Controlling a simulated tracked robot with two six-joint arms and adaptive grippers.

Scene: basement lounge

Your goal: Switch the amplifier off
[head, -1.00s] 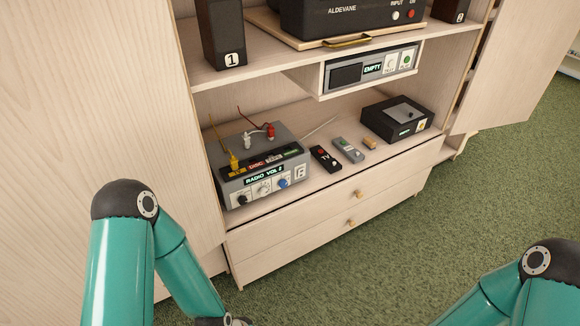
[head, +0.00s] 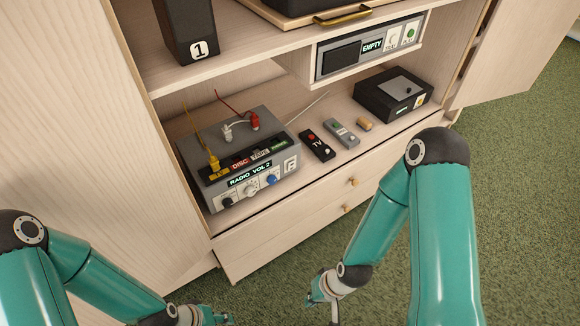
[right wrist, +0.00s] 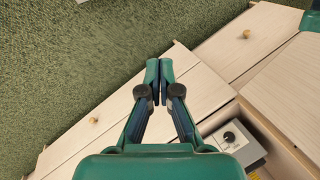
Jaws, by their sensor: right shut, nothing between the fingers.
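The grey amplifier (head: 265,190) stands on the cabinet's lower shelf at the left. Its front display reads "RADIO VOL 2", with a black, a white and a blue knob below and a white marked switch plate (head: 291,164) at the right end. A corner of a grey box with a black knob (right wrist: 230,137) shows in the right wrist view. My right gripper (head: 322,288) is low in front of the drawers, away from the amplifier; its fingers are shut and empty in the right wrist view (right wrist: 159,64). My left gripper (head: 212,317) is partly cut off at the bottom edge.
Two remotes (head: 318,145) (head: 342,133) and a small wooden piece (head: 365,124) lie right of the amplifier. A black box (head: 393,95) stands further right. A player marked "EMPTY" (head: 370,48) hangs above. Yellow, white and red plugs stick up from the amplifier's top.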

